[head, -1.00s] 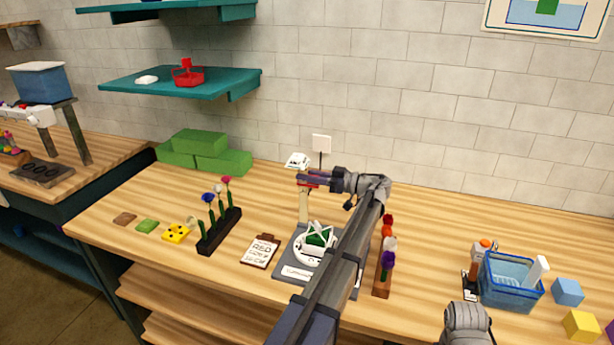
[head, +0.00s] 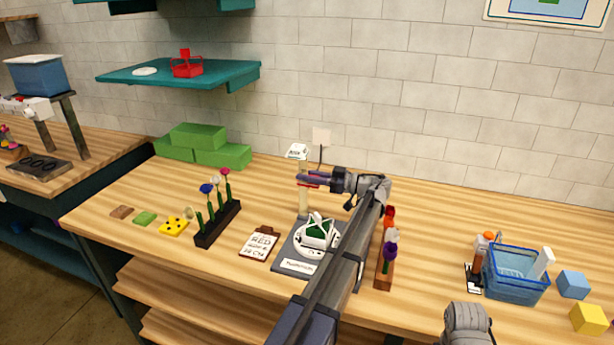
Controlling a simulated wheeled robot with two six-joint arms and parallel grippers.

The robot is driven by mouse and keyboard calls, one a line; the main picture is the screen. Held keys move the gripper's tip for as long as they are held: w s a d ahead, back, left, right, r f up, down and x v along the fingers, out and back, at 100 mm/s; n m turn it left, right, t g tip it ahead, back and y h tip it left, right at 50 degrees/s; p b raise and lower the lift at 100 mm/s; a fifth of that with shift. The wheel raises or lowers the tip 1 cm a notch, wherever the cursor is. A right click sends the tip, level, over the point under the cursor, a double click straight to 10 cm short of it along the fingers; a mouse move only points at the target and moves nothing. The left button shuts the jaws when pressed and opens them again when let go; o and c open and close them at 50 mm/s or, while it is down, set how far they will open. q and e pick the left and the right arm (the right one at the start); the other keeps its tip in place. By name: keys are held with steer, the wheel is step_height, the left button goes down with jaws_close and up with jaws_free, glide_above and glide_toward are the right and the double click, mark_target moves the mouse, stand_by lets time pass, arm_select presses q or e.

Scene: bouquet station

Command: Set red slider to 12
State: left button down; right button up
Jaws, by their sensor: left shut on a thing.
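A measuring stand has a grey base (head: 291,266), a pale upright post (head: 303,204) and a white head (head: 297,151) on top. My left gripper (head: 308,180) reaches in from the right at the post, below the head. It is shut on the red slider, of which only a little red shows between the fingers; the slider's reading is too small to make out. A white round dish with a green and white item (head: 318,233) sits on the base. A clipboard card (head: 260,243) with "RED" on it lies left of the stand.
A black rack (head: 217,224) with several flowers stands to the left. A wooden flower holder (head: 384,275) is right of my left arm. A blue basket (head: 515,276) and cubes are at the right. Green blocks (head: 200,146) lie at the back left.

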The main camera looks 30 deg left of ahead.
arm_select(q)
steer(key=shift+s+f, duration=0.1)
steer(key=shift+f, duration=0.45)
steer(key=c, duration=0.8)
jaws_free()
steer(key=shift+o, duration=0.2)
arm_select(e)
steer(key=shift+f, duration=0.6)
